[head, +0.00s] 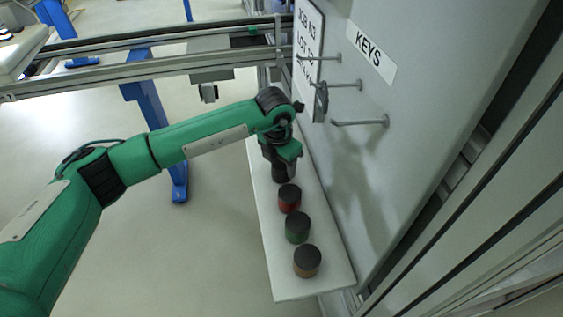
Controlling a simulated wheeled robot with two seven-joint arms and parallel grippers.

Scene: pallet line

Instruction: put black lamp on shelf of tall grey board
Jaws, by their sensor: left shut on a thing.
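The tall grey board (440,100) fills the right side of the head view. Its white shelf (315,285) sticks out along the board's lower edge. My left gripper (284,162) is over the far part of the shelf, shut on the black lamp (284,174). The lamp is upright, in line with the other lamps, and its top is hidden by the gripper. I cannot tell whether its base touches the shelf. My right gripper is not in view.
A red lamp (289,204), a green lamp (297,233) and an orange lamp (307,267), all with dark tops, stand on the shelf. Several pegs stick out of the board, one holding a key (321,103). A conveyor frame (150,66) runs behind.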

